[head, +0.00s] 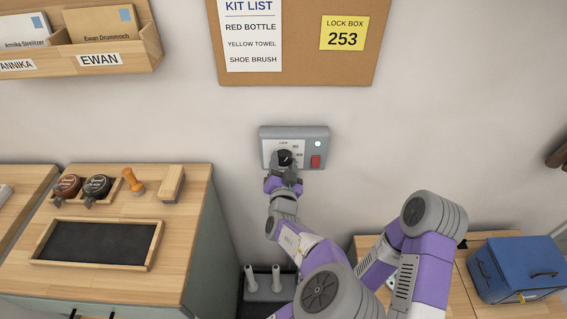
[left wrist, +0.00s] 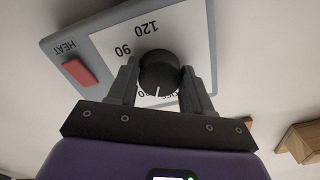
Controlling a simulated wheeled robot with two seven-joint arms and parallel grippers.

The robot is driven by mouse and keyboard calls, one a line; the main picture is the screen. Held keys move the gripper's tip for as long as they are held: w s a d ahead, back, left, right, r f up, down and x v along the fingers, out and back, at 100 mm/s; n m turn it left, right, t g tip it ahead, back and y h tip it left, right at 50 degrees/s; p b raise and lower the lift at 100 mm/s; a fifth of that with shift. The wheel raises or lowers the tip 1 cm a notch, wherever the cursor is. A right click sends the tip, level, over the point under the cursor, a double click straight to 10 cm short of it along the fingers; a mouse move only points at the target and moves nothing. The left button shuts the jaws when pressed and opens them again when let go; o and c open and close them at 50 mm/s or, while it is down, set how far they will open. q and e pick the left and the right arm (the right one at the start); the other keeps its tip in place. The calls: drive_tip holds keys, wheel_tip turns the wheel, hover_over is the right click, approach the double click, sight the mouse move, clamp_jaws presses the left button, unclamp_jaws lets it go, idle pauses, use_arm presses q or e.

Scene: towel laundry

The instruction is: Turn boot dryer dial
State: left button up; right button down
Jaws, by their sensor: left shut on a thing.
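The boot dryer's control box (head: 267,137) is a grey panel on the wall, with a white dial plate, a red button (head: 315,161) and a small lit lamp (head: 318,143). Its black dial (head: 285,157) also shows in the left wrist view (left wrist: 158,72), with a white pointer mark and the numbers 90 and 120 around it. My left gripper (head: 284,167) is shut on the dial, one finger on each side, as the left wrist view (left wrist: 160,85) shows. The red button there (left wrist: 80,72) is beside the word HEAT. Part of the scale is hidden. My right gripper is not visible.
The dryer's base with upright grey tubes (head: 262,283) stands on the floor below. A wooden counter (head: 185,230) with a black tray is at left. A blue box (head: 515,268) sits on a wooden top at right. A cork board (head: 295,70) hangs above.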

use_arm(q)
drive_tip(key=m, duration=0.6)
drive_tip(key=shift+a+p, duration=0.1)
drive_tip(key=shift+p, duration=0.25)
drive_tip(key=m, duration=0.6)
idle(0.4)
drive_tip(key=o, duration=1)
drive_tip(key=shift+r, duration=0.1)
drive_tip(key=shift+o, duration=0.2)
drive_tip(key=shift+s, duration=0.1)
drive_tip(key=s, duration=0.7)
drive_tip(key=shift+s+p, duration=0.2)
drive_tip(key=shift+p, duration=0.25)
